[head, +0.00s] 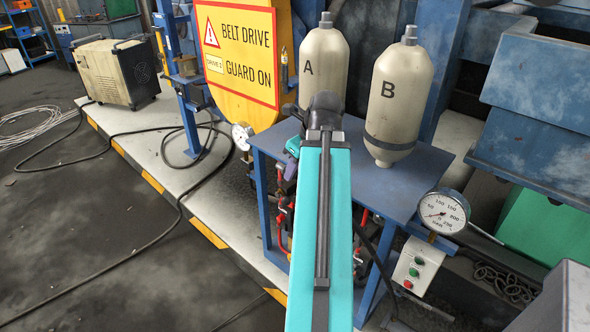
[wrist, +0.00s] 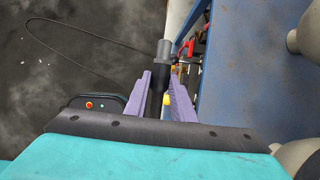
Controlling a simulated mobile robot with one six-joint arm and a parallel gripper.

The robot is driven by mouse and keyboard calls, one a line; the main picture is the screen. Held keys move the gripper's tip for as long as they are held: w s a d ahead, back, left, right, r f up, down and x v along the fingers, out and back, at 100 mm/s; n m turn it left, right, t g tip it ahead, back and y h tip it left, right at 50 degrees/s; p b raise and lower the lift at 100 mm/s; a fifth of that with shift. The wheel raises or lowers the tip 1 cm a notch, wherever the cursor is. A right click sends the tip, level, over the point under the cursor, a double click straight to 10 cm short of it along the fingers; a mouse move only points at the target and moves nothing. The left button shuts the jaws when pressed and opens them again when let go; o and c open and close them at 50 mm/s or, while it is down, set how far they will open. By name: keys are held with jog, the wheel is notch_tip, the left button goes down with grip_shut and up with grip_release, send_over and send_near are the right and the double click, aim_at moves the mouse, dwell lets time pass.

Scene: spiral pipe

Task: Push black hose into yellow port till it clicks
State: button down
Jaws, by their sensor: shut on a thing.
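My gripper (wrist: 161,79) has purple ribbed fingers shut on the black hose (wrist: 158,85), seen in the wrist view. The hose runs between the fingers, with a grey piece (wrist: 164,48) at its far end. A small yellow piece (wrist: 166,98) shows beside the hose, at the right finger; I cannot tell whether it is the yellow port. In the head view my teal arm hides most of the gripper, with only a bit of purple (head: 292,150) showing at the left edge of the blue table. No yellow port is clear there.
Tanks A (head: 322,65) and B (head: 397,95) stand on the blue table (head: 385,190). Red-handled valves (wrist: 186,50) sit close along the table's side. A pressure gauge (head: 443,213) and button box (head: 417,266) are at right. Open floor (head: 80,230) lies left.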

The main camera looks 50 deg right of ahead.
dwell(0.3)
jog(key=w+a+f+n+g+y, duration=0.1)
jog(key=w+a+f+n+y, duration=0.1)
jog(key=w+a+f+n, duration=0.45)
jog(key=w+a+f+n+g+y, duration=0.2)
jog(key=w+a+f+n+y, duration=0.15)
jog(key=w+a+n, duration=0.6)
jog(key=w+a+f+n+g, duration=0.1)
jog(key=w+a+f+n, duration=0.1)
jog(key=a, duration=0.7)
jog(key=w+a+f+n+g+h, duration=0.1)
jog(key=w+a+f+n+g, duration=0.1)
jog(key=a+f+n, duration=0.3)
jog(key=w+a+f+n+g, duration=0.1)
jog(key=a+f, duration=0.4)
jog(key=a, duration=0.8)
jog(key=w+n, duration=0.1)
jog(key=n, duration=0.1)
jog(key=shift+w+f+n+h, duration=0.15)
jog(key=shift+w+n+h, duration=0.15)
jog(key=shift+h, duration=0.05)
jog(key=shift+a, duration=0.1)
